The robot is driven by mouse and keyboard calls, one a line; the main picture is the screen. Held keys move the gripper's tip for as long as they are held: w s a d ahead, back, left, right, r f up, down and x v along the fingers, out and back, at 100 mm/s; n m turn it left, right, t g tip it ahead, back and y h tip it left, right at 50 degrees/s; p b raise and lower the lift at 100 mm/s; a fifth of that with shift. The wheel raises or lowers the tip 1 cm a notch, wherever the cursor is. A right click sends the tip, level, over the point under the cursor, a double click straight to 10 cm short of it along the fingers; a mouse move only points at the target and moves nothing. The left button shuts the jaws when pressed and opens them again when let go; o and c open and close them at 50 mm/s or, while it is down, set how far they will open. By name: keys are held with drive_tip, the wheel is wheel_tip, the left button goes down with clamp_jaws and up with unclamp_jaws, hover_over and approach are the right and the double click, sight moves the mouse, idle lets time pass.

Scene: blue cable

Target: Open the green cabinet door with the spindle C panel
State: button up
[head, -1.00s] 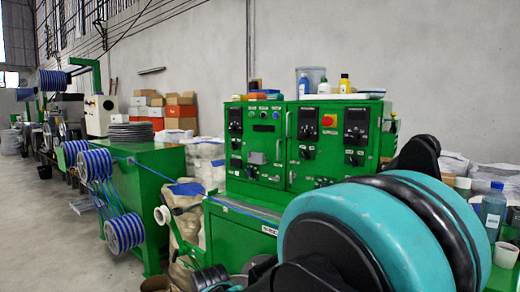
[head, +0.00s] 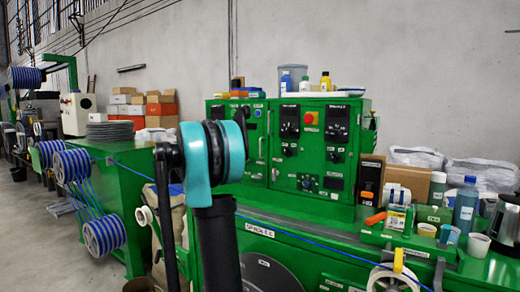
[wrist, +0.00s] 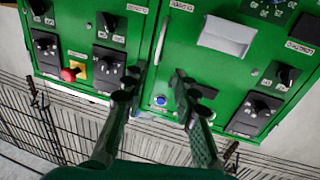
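The green cabinet (head: 264,179) stands on a green bench with two front panels side by side, both shut. The right panel (head: 335,161) carries dark meters, knobs and a red button; its small label is hard to read. A slim upright handle (wrist: 162,40) sits beside the seam between the panels, and it also shows in the head view (head: 261,148). In the wrist view the cabinet appears upside down. My gripper (wrist: 160,73) is open and empty, its two fingers apart in front of the cabinet around a blue button. The gripper is hidden in the head view.
Bottles (head: 326,82) and a tub stand on the cabinet's top. The bench to the right holds cups, a blue bottle (head: 465,205) and boxes. A blue cable (head: 300,240) runs along the bench. Cable reels (head: 103,235) stand at left.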

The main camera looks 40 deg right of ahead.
drive_tip(key=w+d, duration=0.1)
drive_tip(key=d, duration=0.4)
drive_tip(key=w+d, duration=0.1)
drive_tip(key=d, duration=0.5)
drive_tip(key=w+d, duration=0.1)
drive_tip(key=d, duration=0.5)
drive_tip(key=shift+w+r, duration=0.1)
drive_tip(key=shift+w, duration=0.1)
clamp_jaws()
